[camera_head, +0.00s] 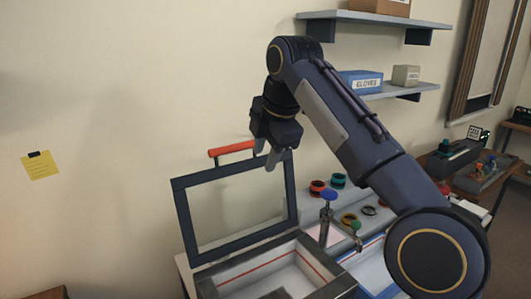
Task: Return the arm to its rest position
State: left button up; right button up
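My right arm comes in from the right and arches across the picture, its elbow high and its forearm pointing down. My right gripper (266,155) hangs in front of the wall, just above the raised glass lid of a box. Its two grey fingertips look apart, with nothing seen between them. My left arm and gripper are not in view.
The open box (205,284) stands on the table below, its framed lid (187,228) upright with a red handle (232,148). Small rings and tools, one with a blue knob (328,194), lie to its right. A wall shelf (400,91) holds a blue gloves box (362,81).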

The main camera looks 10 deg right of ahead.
jog(key=s+d+f+m, duration=0.8)
jog(key=s+d+m, duration=0.2)
jog(key=s, duration=0.3)
jog(key=s+a+f+m+t+y, duration=0.1)
jog(key=s+f+m+y, duration=0.1)
jog(key=s+f+m, duration=1.1)
jog(key=s+f, duration=0.4)
jog(key=f, duration=0.2)
jog(key=shift+s+m, duration=0.35)
jog(key=shift+m, duration=0.05)
